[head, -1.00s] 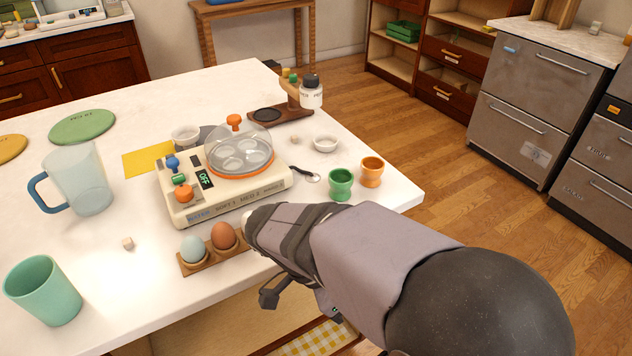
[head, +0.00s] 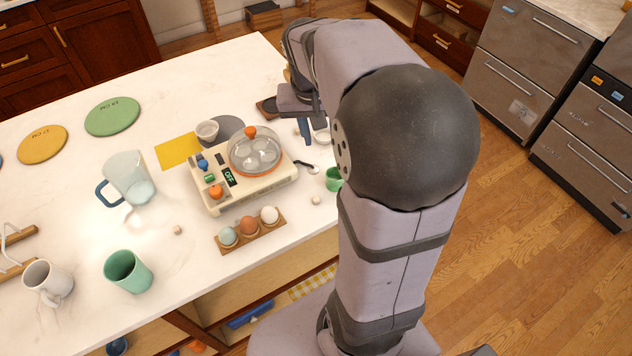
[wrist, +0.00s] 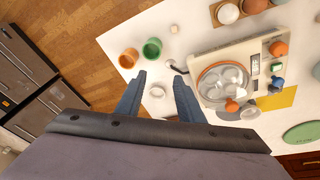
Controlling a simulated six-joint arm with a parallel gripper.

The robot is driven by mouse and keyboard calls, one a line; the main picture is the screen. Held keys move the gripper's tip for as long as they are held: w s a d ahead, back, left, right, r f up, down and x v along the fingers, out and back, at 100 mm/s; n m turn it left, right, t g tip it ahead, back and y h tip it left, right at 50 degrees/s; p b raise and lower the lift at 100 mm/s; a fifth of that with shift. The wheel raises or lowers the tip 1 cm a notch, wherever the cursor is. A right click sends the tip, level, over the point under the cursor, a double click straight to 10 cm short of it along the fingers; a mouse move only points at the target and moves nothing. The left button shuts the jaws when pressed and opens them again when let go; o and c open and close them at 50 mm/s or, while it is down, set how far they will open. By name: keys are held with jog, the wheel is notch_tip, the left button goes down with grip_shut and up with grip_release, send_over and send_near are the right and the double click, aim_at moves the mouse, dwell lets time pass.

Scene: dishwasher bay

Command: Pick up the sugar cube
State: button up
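Small pale cubes lie on the white counter; which one is the sugar cube I cannot tell. One cube (head: 178,230) is left of the egg tray. Another cube (head: 316,200) is right of the tray near the counter's front edge, and also shows in the wrist view (wrist: 174,28).
The egg cooker (head: 220,192) stands mid-counter, with an egg tray (head: 252,236) in front. Green (wrist: 152,50) and orange (wrist: 128,58) egg cups stand near the counter edge. A pitcher (head: 128,178) and green cup (head: 127,272) are left.

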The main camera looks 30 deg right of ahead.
jog(key=w+d+r+n+t+p, duration=0.1)
jog(key=w+d+r+n+p, duration=0.15)
jog(key=r, duration=0.25)
jog(key=n+g+y+b, duration=0.2)
jog(key=b, duration=0.2)
send_over(317, 200)
notch_tip(317, 200, down, 15)
jog(key=shift+w+d+f, duration=0.1)
jog(key=shift+w+f, duration=0.05)
jog(key=shift+s+f+g, duration=0.2)
jog(key=shift+f+g, duration=0.05)
jog(key=shift+g, duration=0.05)
jog(key=shift+w+f+p, duration=0.15)
jog(key=shift+f+p, duration=1.25)
jog(key=shift+f, duration=2.2)
grip_shut()
